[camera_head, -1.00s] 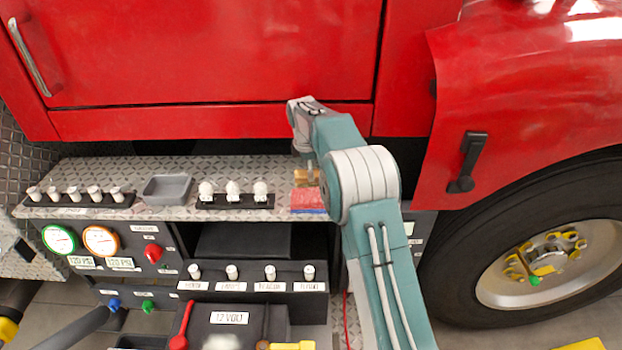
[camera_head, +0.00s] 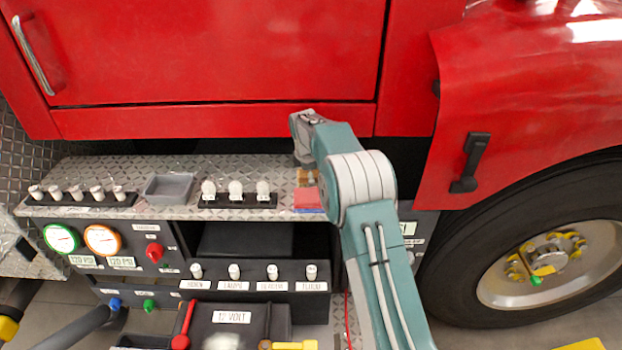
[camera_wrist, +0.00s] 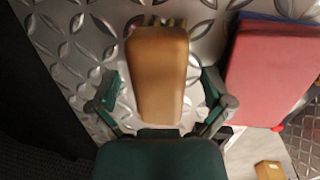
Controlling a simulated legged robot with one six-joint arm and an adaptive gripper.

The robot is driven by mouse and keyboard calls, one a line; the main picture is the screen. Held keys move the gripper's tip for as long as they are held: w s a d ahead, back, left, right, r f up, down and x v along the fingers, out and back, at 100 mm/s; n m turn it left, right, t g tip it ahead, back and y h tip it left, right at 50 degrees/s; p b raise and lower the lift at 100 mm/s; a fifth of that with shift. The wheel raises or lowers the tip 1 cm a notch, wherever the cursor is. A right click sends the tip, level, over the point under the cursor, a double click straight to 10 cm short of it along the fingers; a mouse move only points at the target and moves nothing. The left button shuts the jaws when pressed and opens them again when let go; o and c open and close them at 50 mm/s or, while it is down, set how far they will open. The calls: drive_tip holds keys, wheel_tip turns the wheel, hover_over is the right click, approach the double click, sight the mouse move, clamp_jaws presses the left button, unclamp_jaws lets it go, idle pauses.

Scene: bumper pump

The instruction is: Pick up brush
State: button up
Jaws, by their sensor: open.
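The brush shows in the wrist view as a tan wooden block (camera_wrist: 158,75) with bristles barely visible at its far end. It lies on the diamond-plate ledge (camera_wrist: 75,45). In the head view the brush (camera_head: 307,178) is a small brown patch, partly hidden by my arm. My gripper (camera_wrist: 162,92) is open, with one finger on each side of the block's near half. Small gaps show between the fingers and the block, so it is not gripped. In the head view my arm hides most of the gripper.
A red-and-blue block (camera_wrist: 268,75) lies close to the right finger; it also shows in the head view (camera_head: 307,201). A grey tray (camera_head: 170,188) and rows of white knobs (camera_head: 236,190) stand on the ledge to the left. The red truck panel (camera_head: 215,122) rises behind.

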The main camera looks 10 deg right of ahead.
drive_tip(key=c, duration=1.3)
wheel_tip(320, 180, up, 4)
drive_tip(key=shift+s+r, duration=0.1)
drive_tip(key=shift+s, duration=0.05)
drive_tip(key=s+a+r, duration=0.2)
drive_tip(key=s+r, duration=0.2)
drive_tip(key=s, duration=0.2)
drive_tip(key=s+a+r, duration=0.2)
drive_tip(key=s+r, duration=0.3)
drive_tip(key=s, duration=0.2)
drive_tip(key=shift+a+r, duration=0.15)
drive_tip(key=shift+a, duration=0.15)
